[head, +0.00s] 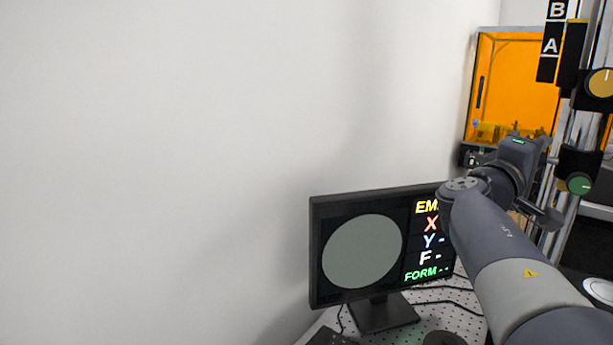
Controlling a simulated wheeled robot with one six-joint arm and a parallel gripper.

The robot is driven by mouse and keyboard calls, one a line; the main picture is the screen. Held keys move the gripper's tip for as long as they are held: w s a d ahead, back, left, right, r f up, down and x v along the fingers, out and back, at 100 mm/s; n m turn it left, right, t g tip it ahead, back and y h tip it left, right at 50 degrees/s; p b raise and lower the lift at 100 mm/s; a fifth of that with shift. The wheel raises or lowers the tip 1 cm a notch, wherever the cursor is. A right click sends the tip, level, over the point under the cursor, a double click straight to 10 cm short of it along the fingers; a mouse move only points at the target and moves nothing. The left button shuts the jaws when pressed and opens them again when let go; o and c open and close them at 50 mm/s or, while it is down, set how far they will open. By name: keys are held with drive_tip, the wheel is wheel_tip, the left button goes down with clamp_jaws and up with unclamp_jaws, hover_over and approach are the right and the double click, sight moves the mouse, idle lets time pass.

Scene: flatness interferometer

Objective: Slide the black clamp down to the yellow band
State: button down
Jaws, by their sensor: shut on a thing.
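A metal column (590,120) stands at the right edge. A black clamp (578,162) with a green knob (579,184) sits on it, at about the height of my wrist. My gripper (546,150) reaches to the left side of this clamp and is shut on it. Its fingertips are mostly hidden behind my wrist and too small to make out. A second black clamp with a yellow-faced knob (601,83) sits higher on the column. I cannot make out a yellow band on the column.
Black plates marked B and A (551,45) hang at the column's top. An orange enclosure (515,80) stands behind. A monitor (362,250) stands on a perforated table (425,318) at lower middle, left of my arm. A bare wall fills the left.

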drive_tip(key=shift+r, duration=0.45)
idle(0.3)
drive_tip(key=c, duration=1.3)
unclamp_jaws()
drive_tip(key=shift+f, duration=0.1)
drive_tip(key=shift+a, duration=0.1)
drive_tip(key=shift+s+a+f, duration=0.1)
drive_tip(key=shift+a+f, duration=0.05)
drive_tip(key=shift+a, duration=0.1)
drive_tip(key=b+v, duration=0.3)
drive_tip(key=v, duration=0.7)
drive_tip(key=shift+d, duration=0.1)
